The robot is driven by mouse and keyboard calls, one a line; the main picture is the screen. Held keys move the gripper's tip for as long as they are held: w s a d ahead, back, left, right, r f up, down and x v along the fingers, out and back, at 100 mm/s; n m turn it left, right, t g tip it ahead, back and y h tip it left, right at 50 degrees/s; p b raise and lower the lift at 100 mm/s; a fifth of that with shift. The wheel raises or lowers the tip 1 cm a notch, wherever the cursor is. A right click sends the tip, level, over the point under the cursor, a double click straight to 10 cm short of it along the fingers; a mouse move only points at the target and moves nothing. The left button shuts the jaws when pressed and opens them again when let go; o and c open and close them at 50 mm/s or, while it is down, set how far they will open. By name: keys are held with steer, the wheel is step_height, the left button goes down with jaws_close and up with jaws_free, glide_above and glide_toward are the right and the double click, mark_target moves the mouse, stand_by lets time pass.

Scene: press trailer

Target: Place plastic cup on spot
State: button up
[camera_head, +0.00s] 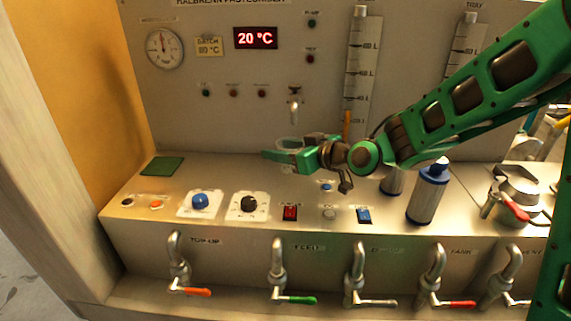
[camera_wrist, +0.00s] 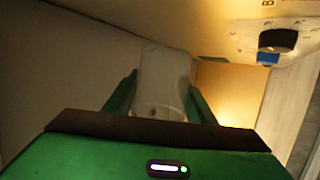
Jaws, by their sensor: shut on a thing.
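A translucent plastic cup (camera_wrist: 163,78) is between the two green fingers of my gripper (camera_wrist: 162,95) in the wrist view. My gripper (camera_head: 283,155) is shut on it. In the head view the cup (camera_head: 290,143) is pale and partly hidden by the fingers, above the back of the steel counter and below a small tap. I cannot tell its exact height above the counter. A dark green square pad (camera_head: 162,166) lies flat at the counter's back left, bare, to the left of my gripper. No other marked spot is clear.
A blue knob (camera_head: 200,201), a black dial (camera_head: 248,205) and a red switch (camera_head: 290,212) line the counter's front. A blue-capped bottle (camera_head: 428,192) and a metal pot (camera_head: 517,196) stand right. The counter between pad and gripper looks clear. An orange wall (camera_head: 85,80) borders the left.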

steer(key=shift+w+d+f, duration=0.3)
steer(key=shift+w+f, duration=0.05)
steer(key=shift+f, duration=1.95)
steer(key=o, duration=1)
steer(key=v, duration=1.2)
steer(key=shift+r, duration=0.1)
